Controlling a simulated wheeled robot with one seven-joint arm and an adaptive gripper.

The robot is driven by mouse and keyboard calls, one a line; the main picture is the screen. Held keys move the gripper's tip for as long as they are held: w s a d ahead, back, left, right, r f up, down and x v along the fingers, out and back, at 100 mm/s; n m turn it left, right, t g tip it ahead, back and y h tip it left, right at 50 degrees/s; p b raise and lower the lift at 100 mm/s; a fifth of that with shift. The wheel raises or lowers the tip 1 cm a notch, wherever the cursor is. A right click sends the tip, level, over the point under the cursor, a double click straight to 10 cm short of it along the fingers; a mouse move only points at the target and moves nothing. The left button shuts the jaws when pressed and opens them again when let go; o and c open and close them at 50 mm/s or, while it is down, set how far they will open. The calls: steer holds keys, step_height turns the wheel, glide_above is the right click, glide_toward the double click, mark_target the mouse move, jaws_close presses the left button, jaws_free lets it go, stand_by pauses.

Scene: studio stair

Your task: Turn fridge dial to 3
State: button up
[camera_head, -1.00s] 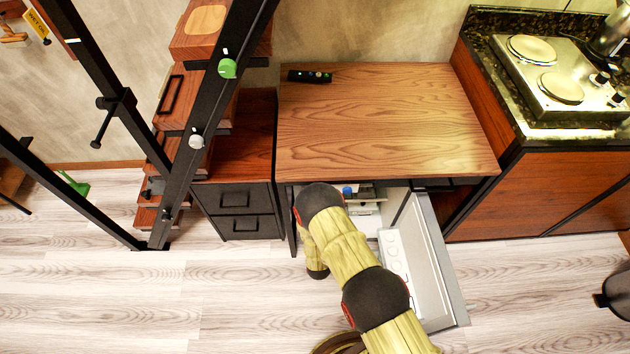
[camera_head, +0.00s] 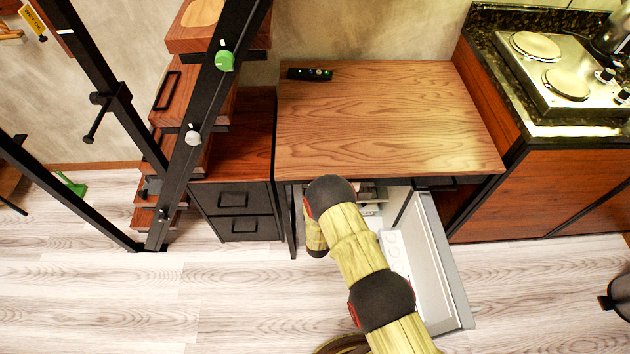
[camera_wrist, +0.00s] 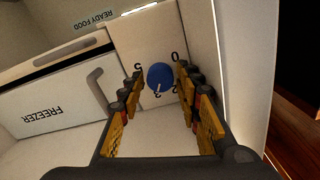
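The blue fridge dial (camera_wrist: 160,76) shows in the wrist view on a pale panel inside the fridge. A light pointer line on it runs toward the "3", at the picture's bottom side of the dial. The "5", "0" and "2" also show around it. My gripper (camera_wrist: 160,80) is open, with one finger on each side of the dial in the picture. Small gaps show between dial and fingers; I cannot tell how far the tips are from the panel. In the head view the fridge door (camera_head: 445,275) stands open under the wooden counter, and my arm hides the dial and gripper.
A white freezer flap (camera_wrist: 50,105) with a grey handle is left of the dial in the wrist view, and a pale wall is close on the right. In the head view, the wooden counter (camera_head: 390,120) lies above the fridge and a drawer unit (camera_head: 240,210) stands left.

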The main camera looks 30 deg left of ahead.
steer(key=shift+c, duration=0.9)
steer(key=c, duration=0.7)
steer(key=shift+n, duration=0.5)
steer(key=o, duration=0.9)
steer(key=v, duration=1.2)
